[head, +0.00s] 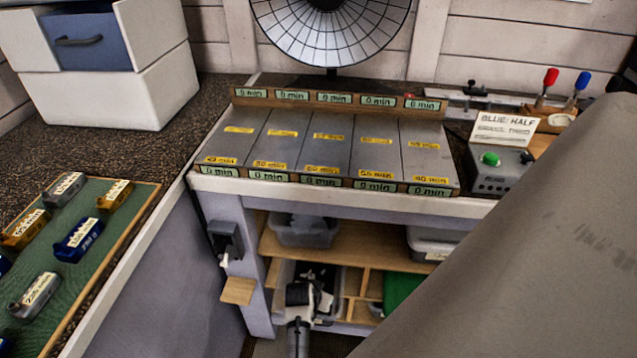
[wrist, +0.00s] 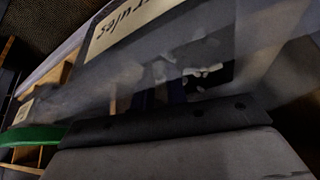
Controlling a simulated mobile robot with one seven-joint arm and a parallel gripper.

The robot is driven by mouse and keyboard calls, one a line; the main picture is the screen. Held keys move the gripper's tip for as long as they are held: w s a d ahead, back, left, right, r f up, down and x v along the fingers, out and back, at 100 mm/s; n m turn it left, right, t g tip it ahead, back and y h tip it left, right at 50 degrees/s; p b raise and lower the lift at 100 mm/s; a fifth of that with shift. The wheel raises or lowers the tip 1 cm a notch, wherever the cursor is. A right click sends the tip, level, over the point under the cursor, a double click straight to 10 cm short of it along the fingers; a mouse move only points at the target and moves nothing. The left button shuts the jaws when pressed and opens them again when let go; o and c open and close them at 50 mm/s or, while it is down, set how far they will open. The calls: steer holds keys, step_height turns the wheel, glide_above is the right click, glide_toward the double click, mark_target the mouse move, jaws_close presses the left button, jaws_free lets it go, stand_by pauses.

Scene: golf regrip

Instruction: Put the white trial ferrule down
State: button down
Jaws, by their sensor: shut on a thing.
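My gripper (head: 300,294) is low in the head view, at a clear bin (head: 333,280) on the under-bench shelf. In the wrist view my gripper (wrist: 182,90) points into a clear bin whose label (wrist: 140,22) seems to read "ferrules" upside down. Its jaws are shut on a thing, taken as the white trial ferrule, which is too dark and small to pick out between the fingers. Several small white pieces (wrist: 205,72) show beyond the fingers, over a dark patch; I cannot tell how far below the jaws they are.
Wooden shelves (head: 345,242) and dividers surround the bin under the bench, with another clear bin (head: 305,232) above and a green thing (head: 403,287) to the right. The timer board (head: 325,140) lies on the bench. A green tray (head: 88,220) with labelled blocks is at left.

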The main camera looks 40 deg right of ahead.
steer(key=c, duration=1.4)
jaws_free()
steer(key=shift+f, duration=0.15)
steer(key=shift+r, duration=0.3)
steer(key=v, duration=1.1)
steer(key=shift+a+r, duration=0.2)
steer(key=shift+r, duration=0.15)
steer(key=shift+s, duration=0.1)
